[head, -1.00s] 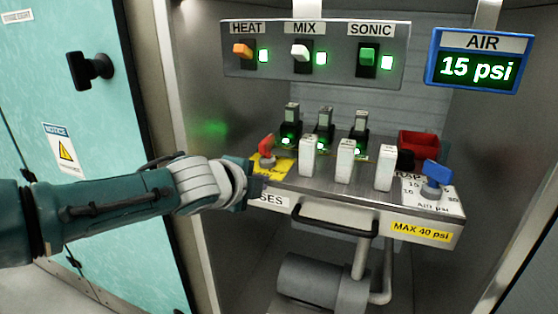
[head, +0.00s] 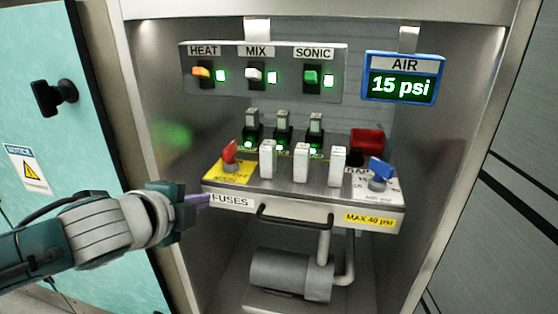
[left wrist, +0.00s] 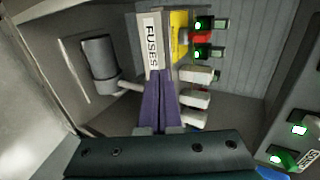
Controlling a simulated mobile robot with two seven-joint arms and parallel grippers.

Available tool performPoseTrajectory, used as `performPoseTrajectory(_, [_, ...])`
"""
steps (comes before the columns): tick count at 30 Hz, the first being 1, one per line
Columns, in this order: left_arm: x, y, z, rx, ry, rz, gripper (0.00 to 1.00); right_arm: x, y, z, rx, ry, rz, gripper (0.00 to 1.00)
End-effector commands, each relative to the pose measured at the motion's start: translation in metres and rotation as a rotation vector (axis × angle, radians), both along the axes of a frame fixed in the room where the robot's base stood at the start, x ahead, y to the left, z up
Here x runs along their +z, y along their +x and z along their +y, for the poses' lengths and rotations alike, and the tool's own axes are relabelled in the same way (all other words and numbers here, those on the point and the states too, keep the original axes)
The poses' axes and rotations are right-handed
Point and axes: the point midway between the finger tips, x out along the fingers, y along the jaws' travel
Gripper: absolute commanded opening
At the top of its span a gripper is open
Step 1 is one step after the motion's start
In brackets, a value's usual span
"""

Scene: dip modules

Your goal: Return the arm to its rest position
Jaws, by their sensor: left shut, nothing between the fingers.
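My left gripper (head: 200,199) comes in from the left in the head view. Its purple fingers are together and empty, in front of the left front corner of the fuse shelf (head: 300,203). In the left wrist view the purple fingers (left wrist: 162,100) lie closed side by side, overlapping the shelf beyond them in the picture. Whether they touch the shelf cannot be told. My right gripper shows in neither view.
The shelf carries a red switch (head: 230,151), several white fuses (head: 302,162) and a blue valve knob (head: 380,171). A black handle (head: 295,218) juts from its front. A switch panel (head: 262,72) and an AIR display (head: 402,86) reading 15 psi hang above. A teal door (head: 60,130) stands left.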

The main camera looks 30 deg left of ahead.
Motion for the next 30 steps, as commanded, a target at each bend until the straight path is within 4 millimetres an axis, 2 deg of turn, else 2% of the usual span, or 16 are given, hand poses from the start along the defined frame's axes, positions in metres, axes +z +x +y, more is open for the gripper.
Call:
performPoseTrajectory(1, [0.006,-0.008,-0.002,-0.001,-0.001,0.003,0.00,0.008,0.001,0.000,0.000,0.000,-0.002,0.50])
performPoseTrajectory(3, [0.009,-0.015,-0.004,-0.002,0.001,0.003,0.00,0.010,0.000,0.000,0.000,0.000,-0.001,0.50])
performPoseTrajectory(11, [0.014,-0.024,-0.006,0.001,-0.003,0.000,0.00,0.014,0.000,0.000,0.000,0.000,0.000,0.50])
performPoseTrajectory(14, [0.028,-0.030,-0.012,0.031,-0.043,0.009,0.00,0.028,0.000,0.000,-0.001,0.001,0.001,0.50])
performPoseTrajectory(17, [0.060,-0.046,-0.025,0.114,-0.151,0.037,0.00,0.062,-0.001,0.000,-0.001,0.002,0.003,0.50])
performPoseTrajectory(20, [0.103,-0.075,-0.045,0.250,-0.321,0.091,0.00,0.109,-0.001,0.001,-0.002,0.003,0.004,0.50])
performPoseTrajectory(24, [0.166,-0.127,-0.075,0.469,-0.570,0.206,0.00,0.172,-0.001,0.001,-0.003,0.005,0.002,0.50])
performPoseTrajectory(30, [0.257,-0.202,-0.115,0.746,-0.845,0.388,0.00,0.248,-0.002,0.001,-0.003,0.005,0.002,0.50])
